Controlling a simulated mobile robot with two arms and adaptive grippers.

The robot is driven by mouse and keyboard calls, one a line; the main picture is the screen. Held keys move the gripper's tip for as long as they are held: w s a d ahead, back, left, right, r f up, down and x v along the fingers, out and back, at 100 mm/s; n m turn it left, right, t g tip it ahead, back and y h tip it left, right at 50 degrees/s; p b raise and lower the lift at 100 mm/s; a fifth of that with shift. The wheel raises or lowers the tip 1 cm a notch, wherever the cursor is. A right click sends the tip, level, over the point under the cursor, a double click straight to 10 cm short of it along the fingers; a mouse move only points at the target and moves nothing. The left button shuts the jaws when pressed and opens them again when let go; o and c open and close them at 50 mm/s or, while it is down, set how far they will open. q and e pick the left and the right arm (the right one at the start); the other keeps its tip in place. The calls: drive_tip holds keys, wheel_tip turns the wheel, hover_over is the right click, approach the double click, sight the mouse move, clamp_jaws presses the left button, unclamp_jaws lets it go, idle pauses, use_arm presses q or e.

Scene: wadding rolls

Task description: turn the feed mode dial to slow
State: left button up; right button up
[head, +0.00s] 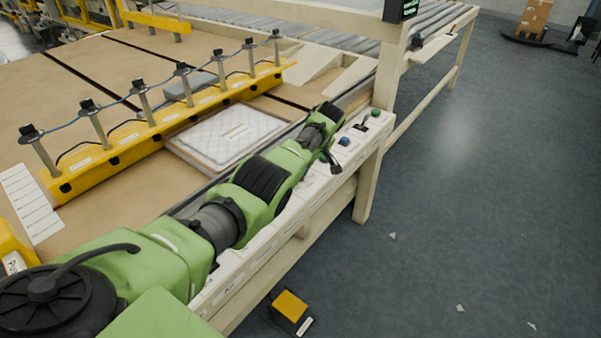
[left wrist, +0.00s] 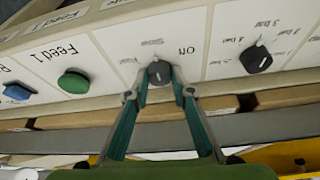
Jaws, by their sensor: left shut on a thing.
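In the left wrist view a small black dial (left wrist: 159,72) sits on the white control panel (left wrist: 110,45). Its pale mark runs roughly up and down the picture. Small labels surround it, with "On" to its right; the others are too blurred to read surely. My left gripper (left wrist: 159,94) has its two green fingers closed around the dial, one fingertip on each side. In the head view my left arm reaches along the panel, and its gripper (head: 331,161) is at the panel's top, largely hiding the dial. My right gripper is not in view.
The wrist view shows a second black knob (left wrist: 256,60) with bar markings to the right, and a green button (left wrist: 74,81) and blue button (left wrist: 17,92) to the left. The head view shows a padded white piece (head: 225,135), a yellow bar (head: 160,128) and open floor.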

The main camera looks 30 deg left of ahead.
use_arm(q)
drive_tip(key=o, duration=1.1)
drive_tip(key=w+v, duration=0.1)
drive_tip(key=v, duration=1.1)
drive_tip(key=shift+s, duration=0.45)
